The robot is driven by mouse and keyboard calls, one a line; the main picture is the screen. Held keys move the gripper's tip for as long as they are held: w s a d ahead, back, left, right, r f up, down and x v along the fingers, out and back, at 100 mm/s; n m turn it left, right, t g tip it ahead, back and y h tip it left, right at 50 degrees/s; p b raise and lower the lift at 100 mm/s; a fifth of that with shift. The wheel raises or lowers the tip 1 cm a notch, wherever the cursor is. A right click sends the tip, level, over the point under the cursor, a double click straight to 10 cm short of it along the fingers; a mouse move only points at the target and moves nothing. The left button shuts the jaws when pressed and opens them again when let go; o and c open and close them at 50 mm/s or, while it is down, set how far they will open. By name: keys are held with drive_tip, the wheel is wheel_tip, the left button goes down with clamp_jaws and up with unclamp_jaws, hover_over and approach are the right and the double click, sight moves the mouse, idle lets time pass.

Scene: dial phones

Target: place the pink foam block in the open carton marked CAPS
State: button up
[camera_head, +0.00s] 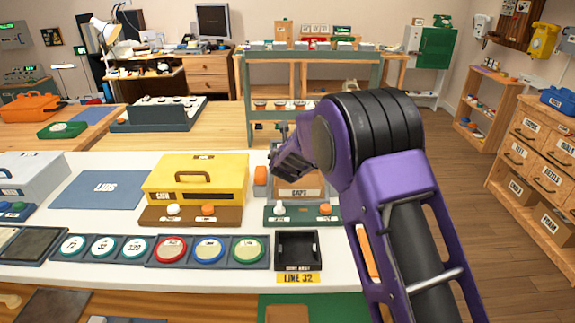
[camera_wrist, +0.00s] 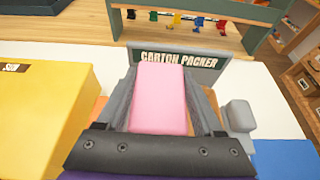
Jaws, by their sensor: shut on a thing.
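The pink foam block (camera_wrist: 160,95) is between the two grey fingers of my gripper (camera_wrist: 162,85) in the wrist view, and my gripper is shut on it. In the head view my gripper (camera_head: 284,160) is over the back of the brown carton marked CAPS (camera_head: 299,191), and the block is hidden there. The carton stands on the white worktop, right of the yellow case. My wrist covers part of its top, so its opening is not clear. In the wrist view the block and gripper hide most of what lies below. I cannot tell how high the block is above the carton.
A yellow case marked SUN (camera_head: 197,180) stands close on the left. An orange object (camera_head: 260,176) is beside the carton. A sign reading CARTON PACKER (camera_wrist: 178,60) stands behind. A green strip with knobs (camera_head: 303,214) and a black tray (camera_head: 297,250) lie in front.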

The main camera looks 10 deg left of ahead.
wheel_tip(320, 180, down, 4)
drive_tip(key=shift+r, duration=0.1)
drive_tip(key=shift+f+b, duration=0.6)
drive_tip(key=shift+b, duration=0.55)
drive_tip(key=o, duration=1.3)
drive_tip(key=shift+r, duration=0.2)
drive_tip(key=shift+r+p, duration=0.55)
drive_tip(key=shift+p, duration=0.45)
drive_tip(key=v, duration=1.2)
